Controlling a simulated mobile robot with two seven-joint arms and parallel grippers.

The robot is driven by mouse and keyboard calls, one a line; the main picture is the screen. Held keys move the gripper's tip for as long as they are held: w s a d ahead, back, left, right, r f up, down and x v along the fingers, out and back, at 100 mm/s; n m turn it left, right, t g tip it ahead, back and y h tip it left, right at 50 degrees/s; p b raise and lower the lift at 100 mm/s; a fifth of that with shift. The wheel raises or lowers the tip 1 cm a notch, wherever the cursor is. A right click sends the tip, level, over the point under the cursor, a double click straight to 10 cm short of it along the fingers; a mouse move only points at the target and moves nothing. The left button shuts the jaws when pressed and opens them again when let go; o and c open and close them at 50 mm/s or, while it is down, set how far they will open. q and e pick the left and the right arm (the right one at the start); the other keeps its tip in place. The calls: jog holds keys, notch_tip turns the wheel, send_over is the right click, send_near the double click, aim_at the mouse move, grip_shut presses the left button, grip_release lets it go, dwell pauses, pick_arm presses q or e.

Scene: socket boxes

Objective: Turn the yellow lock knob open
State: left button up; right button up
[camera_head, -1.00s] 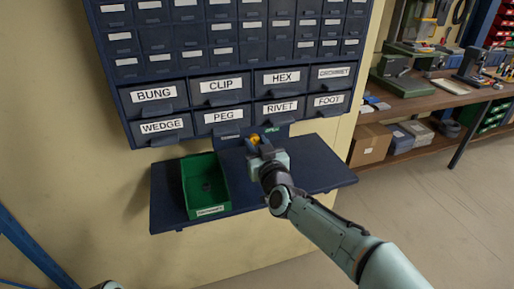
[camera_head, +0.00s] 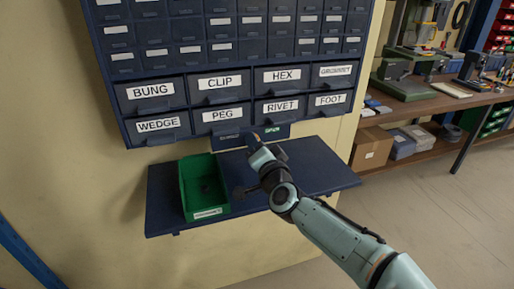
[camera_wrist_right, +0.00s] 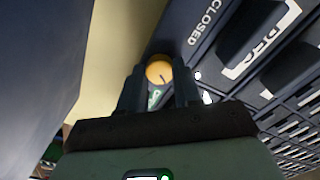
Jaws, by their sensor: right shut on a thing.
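The yellow lock knob (camera_wrist_right: 159,69) shows in the right wrist view, round with a dark mark on its face. My right gripper (camera_wrist_right: 158,85) is shut on it, one dark finger on each side. In the head view my right gripper (camera_head: 252,142) is at the dark strip (camera_head: 229,136) under the drawers, and it hides the knob. A white CLOSED label (camera_wrist_right: 205,20) is beside the knob in the wrist view. A green label (camera_head: 272,131) is on the strip right of the gripper. My left gripper is out of view.
The drawer cabinet (camera_head: 240,97) has labelled drawers above the gripper. A green bin (camera_head: 205,186) stands on the dark shelf (camera_head: 318,165), left of my arm. The shelf's right part is clear. A workbench (camera_head: 430,105) stands at the far right.

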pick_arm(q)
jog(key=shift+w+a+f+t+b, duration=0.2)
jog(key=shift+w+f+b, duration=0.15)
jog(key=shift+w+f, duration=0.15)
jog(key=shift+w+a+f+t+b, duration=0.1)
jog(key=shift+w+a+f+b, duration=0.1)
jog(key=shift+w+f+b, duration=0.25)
pick_arm(e)
jog(key=m, duration=0.5)
jog(key=shift+m, duration=0.3)
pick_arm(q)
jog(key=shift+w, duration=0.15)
pick_arm(e)
jog(key=o, duration=1.1)
jog(key=shift+c, duration=0.2)
pick_arm(q)
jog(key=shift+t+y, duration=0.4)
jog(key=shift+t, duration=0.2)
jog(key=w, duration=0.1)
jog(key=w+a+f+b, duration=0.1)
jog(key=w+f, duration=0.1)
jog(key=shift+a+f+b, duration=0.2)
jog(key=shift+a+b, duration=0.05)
jog(key=shift+b, duration=0.15)
pick_arm(e)
jog(key=v, duration=1.3)
jog(key=shift+s, duration=0.2)
